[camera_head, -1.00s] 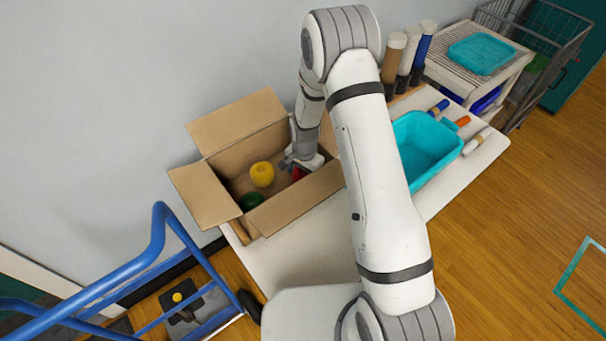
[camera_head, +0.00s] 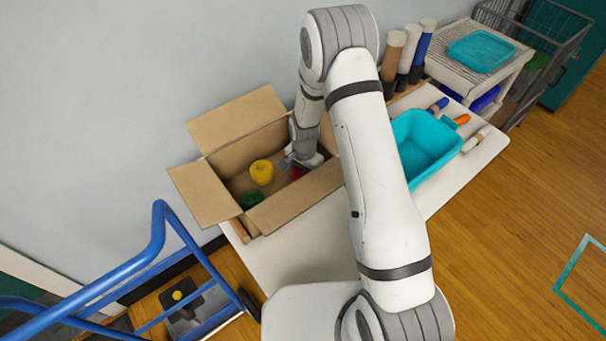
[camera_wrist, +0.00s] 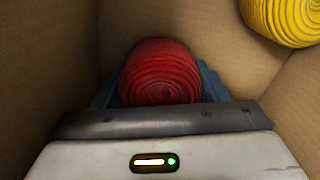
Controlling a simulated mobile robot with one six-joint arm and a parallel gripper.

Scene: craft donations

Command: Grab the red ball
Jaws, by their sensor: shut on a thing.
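The red ball (camera_wrist: 160,75) looks like a ball of wound yarn and sits between the two fingers of my gripper (camera_wrist: 158,88) in the wrist view. My gripper is shut on it, with a blue-grey finger on each side. In the head view my gripper (camera_head: 297,165) reaches down inside the open cardboard box (camera_head: 292,204), and only a small part of the red ball (camera_head: 298,173) shows beside it. The ball's underside is hidden, so I cannot tell whether it touches the box floor.
A yellow ball (camera_head: 262,172) and a green ball (camera_head: 250,199) lie in the box, left of my gripper. Box walls stand close around it. A teal bin (camera_head: 428,145) and several tubes stand right of my arm on the white table (camera_head: 300,245). A blue cart handle (camera_head: 157,225) rises at lower left.

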